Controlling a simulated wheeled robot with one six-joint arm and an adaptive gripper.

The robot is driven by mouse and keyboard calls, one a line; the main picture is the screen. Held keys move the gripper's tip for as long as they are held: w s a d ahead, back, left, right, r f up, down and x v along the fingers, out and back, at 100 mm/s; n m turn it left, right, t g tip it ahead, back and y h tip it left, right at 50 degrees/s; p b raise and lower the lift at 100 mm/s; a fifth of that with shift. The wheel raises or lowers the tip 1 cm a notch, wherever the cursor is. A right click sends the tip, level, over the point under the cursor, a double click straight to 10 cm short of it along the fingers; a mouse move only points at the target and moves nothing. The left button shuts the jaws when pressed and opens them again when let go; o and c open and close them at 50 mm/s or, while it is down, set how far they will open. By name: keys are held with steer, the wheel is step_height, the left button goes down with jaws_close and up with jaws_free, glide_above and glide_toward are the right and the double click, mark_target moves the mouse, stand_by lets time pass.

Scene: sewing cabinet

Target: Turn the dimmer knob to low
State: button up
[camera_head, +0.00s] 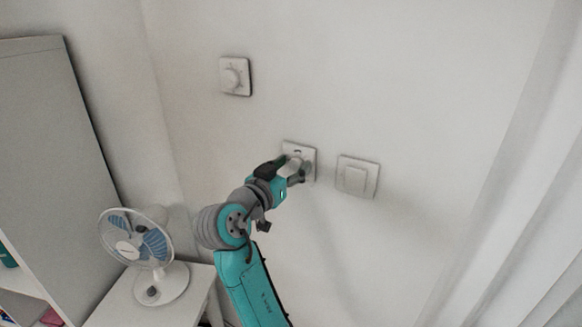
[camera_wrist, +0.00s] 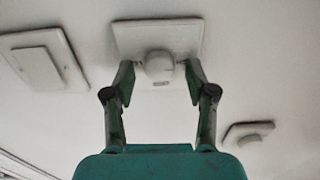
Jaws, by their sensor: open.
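A white square wall plate (camera_head: 307,152) with a round white knob (camera_wrist: 159,66) is on the wall in front of my gripper. In the head view my gripper (camera_head: 294,169) is at this plate and covers much of the knob. In the wrist view my gripper (camera_wrist: 160,73) is open, with one finger on each side of the knob. A small gap shows between the knob and each finger, so it is not gripped. A second plate with a round knob (camera_head: 231,78) is higher up and to the left. I cannot tell a knob setting.
A flat square switch (camera_head: 357,177) is just right of the middle plate. A white fan (camera_head: 140,250) stands on a small white table (camera_head: 125,309) at the lower left, beside a grey cabinet (camera_head: 55,140). A white curtain (camera_head: 530,200) hangs at the right.

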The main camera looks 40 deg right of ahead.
jaws_close()
steer(key=shift+n, duration=0.3)
